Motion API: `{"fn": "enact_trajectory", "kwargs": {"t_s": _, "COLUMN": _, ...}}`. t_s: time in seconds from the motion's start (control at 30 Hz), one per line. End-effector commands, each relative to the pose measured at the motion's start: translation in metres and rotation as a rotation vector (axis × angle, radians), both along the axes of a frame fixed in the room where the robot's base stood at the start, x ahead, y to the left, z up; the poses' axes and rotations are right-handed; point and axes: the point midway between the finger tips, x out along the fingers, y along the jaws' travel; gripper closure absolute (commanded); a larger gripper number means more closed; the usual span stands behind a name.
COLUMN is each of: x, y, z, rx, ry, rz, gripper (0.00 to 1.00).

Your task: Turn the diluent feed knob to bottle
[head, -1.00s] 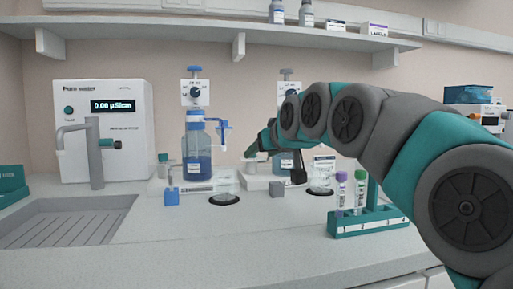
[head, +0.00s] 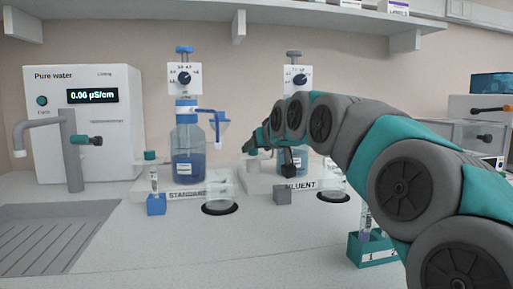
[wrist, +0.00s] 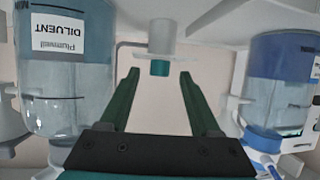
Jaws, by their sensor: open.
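The diluent bottle (head: 292,160) stands on a white base labelled DILUENT (head: 302,184), partly hidden behind my arm. It shows upside down at left in the wrist view (wrist: 62,85). A small pale cylinder with a teal end (wrist: 160,66), apparently the diluent feed knob, lies ahead of the fingers, between the two bottles. My gripper (wrist: 158,75) is open, its green fingers to either side of the teal end, with no contact visible. In the head view my gripper (head: 250,146) is left of the diluent bottle, and the knob is hard to make out.
The standard bottle (head: 188,150) with a blue funnel arm stands to the left and shows at right in the wrist view (wrist: 280,90). A blue-based vial (head: 156,203), grey cube (head: 282,194), tube rack (head: 370,248) and sink (head: 50,235) are around. The front counter is clear.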

Motion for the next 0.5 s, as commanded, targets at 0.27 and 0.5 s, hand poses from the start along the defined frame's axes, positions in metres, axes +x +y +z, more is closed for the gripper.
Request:
{"fn": "enact_trajectory", "kwargs": {"t_s": 0.27, "x": 0.0156, "y": 0.0067, "z": -0.0070, "rx": 0.000, "ry": 0.000, "rz": 0.000, "gripper": 0.36}}
{"fn": "enact_trajectory", "kwargs": {"t_s": 0.5, "x": 0.0153, "y": 0.0066, "z": -0.0068, "rx": 0.000, "ry": 0.000, "rz": 0.000, "gripper": 0.45}}
